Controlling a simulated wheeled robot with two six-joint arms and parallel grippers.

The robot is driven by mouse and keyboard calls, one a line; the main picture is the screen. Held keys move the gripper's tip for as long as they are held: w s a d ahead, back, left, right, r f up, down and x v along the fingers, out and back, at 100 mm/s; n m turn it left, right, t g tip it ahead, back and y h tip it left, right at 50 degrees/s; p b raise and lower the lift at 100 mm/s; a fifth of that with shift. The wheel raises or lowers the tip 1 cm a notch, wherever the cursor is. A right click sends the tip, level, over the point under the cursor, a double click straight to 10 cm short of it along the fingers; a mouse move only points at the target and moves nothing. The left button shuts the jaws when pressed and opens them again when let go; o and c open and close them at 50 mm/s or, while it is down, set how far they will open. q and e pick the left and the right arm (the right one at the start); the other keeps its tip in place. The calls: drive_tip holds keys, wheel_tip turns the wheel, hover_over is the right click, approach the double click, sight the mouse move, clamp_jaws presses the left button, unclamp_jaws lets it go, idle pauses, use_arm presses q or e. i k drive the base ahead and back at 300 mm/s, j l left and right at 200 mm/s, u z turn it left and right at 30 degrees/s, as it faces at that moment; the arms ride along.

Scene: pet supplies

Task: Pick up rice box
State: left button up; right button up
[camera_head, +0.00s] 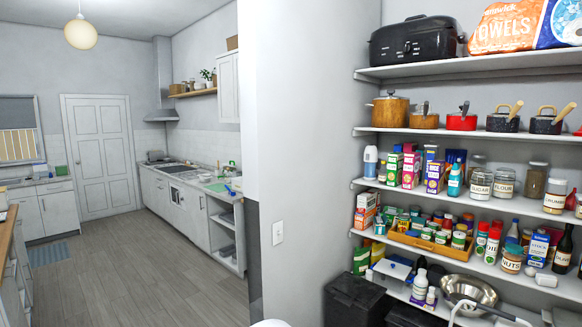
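Several upright cartons stand on the pantry's middle shelf. They include a green and white carton (393,166), a pink and green carton (411,168) and a purple and yellow carton (435,175). Orange and white cartons (366,209) stand at the left of the shelf below, and a blue and white carton (538,249) stands at its right. No label reads clearly as rice, so I cannot tell which is the rice box.
Pantry shelves (470,206) fill the right side, crowded with jars (481,184), a wooden tray (430,246) of cans and a metal bowl (468,290). Dark bins (353,300) stand below. A wall (300,150) divides pantry and kitchen. The wooden floor (120,280) is clear at left.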

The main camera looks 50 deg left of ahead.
sight(412, 159)
drive_tip(key=l+u, duration=0.1)
drive_tip(key=u, duration=0.7)
